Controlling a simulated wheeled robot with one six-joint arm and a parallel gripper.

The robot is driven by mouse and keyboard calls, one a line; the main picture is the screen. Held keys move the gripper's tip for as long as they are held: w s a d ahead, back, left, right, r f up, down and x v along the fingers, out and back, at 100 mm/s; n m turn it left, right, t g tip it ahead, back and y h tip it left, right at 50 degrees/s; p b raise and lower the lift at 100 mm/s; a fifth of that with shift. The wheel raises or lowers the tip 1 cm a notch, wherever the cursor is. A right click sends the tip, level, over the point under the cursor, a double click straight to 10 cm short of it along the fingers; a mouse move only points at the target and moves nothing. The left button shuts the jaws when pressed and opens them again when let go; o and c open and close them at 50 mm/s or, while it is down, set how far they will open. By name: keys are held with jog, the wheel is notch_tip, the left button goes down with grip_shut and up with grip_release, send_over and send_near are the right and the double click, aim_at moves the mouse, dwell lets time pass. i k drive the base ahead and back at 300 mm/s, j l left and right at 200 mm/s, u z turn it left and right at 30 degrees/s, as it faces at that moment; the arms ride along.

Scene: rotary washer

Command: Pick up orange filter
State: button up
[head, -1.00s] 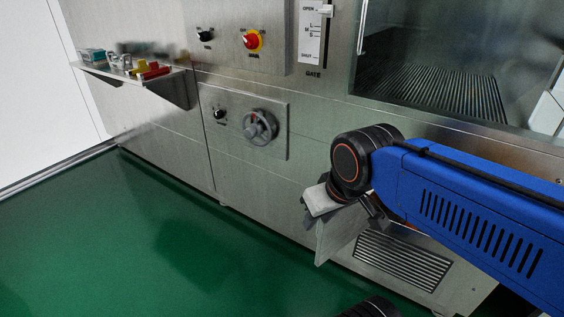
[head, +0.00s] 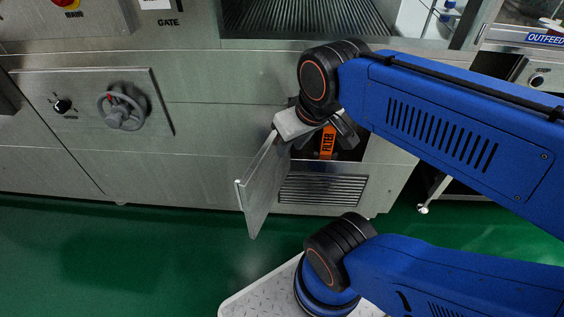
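The orange filter (head: 327,142), lettered FILTER, shows as an upright strip inside a dark opening low in the washer's steel front. My gripper (head: 318,128) is in front of the opening, just above and left of the filter. Its fingers are partly hidden by my wrist and the dark background, so I cannot tell whether they are open or touching the filter. The opening's metal door (head: 262,185) stands swung out to the left, its top edge close to my gripper.
A vent grille (head: 322,189) lies below the opening. A handwheel (head: 122,108) and a black knob (head: 62,105) stick out of the front panel at left. An outfeed unit (head: 540,40) stands at the right. Green floor (head: 120,250) is clear at front left.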

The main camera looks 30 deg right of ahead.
aim_at(327, 135)
jog(key=i+j+z, duration=0.15)
jog(key=j+z, duration=0.65)
jog(key=j, duration=0.15)
jog(key=i+j+z, duration=0.1)
jog(key=j+z, duration=0.3)
jog(key=k+j+z, duration=0.1)
jog(key=j+z, duration=0.25)
jog(key=j, duration=0.25)
jog(key=k+j+z, duration=0.15)
jog(key=k, duration=0.2)
